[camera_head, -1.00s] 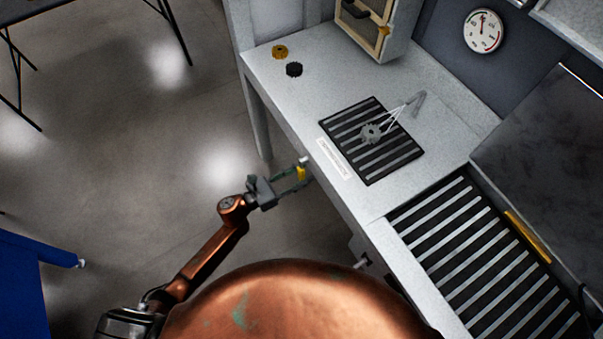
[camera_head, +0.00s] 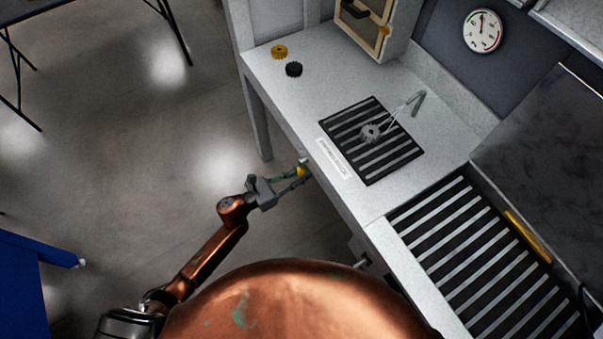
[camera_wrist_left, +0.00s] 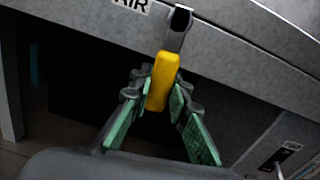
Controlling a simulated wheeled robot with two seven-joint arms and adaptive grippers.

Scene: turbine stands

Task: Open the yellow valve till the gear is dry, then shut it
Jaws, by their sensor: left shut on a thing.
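The yellow valve handle (camera_head: 301,171) is at the front edge of the bench. It fills the middle of the left wrist view (camera_wrist_left: 162,80), below a dark metal fitting (camera_wrist_left: 179,27). My left gripper (camera_head: 303,176) is shut on the handle, its green-padded fingers on either side of it. A grey gear (camera_head: 370,132) lies on the slatted black grate (camera_head: 354,171) on the bench. A grey nozzle (camera_head: 418,103) stands beside it, with thin pale streaks between nozzle and gear. Whether the gear is wet is too small to tell. My right gripper is not in view.
A yellow gear (camera_head: 279,52) and a black gear (camera_head: 294,69) lie at the bench's far left. A dial gauge (camera_head: 482,31) hangs on the back wall. A larger slatted grate (camera_head: 470,250) is at the right. The floor left of the bench is clear around my arm.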

